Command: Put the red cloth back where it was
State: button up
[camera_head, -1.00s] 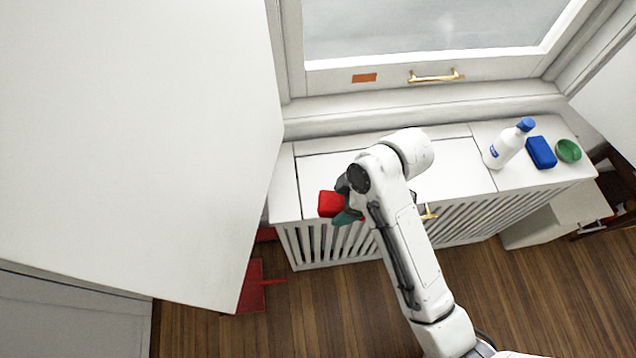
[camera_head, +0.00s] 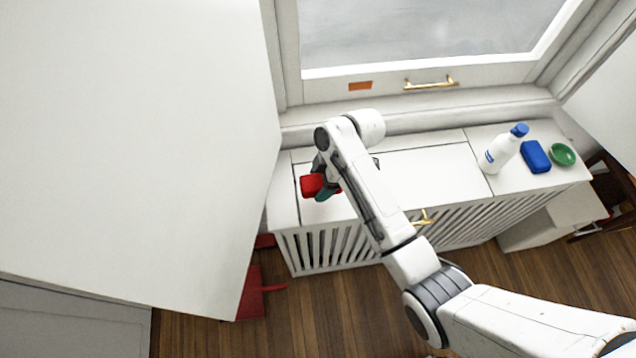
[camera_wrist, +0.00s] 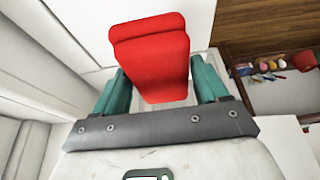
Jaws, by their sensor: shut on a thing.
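The red cloth (camera_head: 311,186) is a folded, block-like bundle. It sticks out to the left of my gripper (camera_head: 323,187) in the head view, over the left part of the white slatted cabinet top (camera_head: 284,208). In the wrist view the cloth (camera_wrist: 152,55) sits between the two teal fingers of my gripper (camera_wrist: 160,90), which are shut on it. I cannot tell from the head view whether the cloth touches the cabinet top. My arm hides part of the top and the front slats.
A white bottle with a blue cap (camera_head: 504,150), a blue block (camera_head: 536,157) and a green dish (camera_head: 562,154) stand at the cabinet's right end. A large white panel (camera_head: 130,130) rises at left. A red object (camera_head: 250,297) lies on the floor. The middle top is clear.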

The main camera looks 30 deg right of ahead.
aim_at(318, 185)
jog(key=shift+w+d+f, duration=0.1)
jog(key=shift+w+f, duration=0.8)
jog(key=shift+f, duration=1.75)
jog(key=shift+f, duration=0.1)
jog(key=o, duration=0.9)
jog(key=shift+o, duration=0.2)
jog(key=v, duration=1.2)
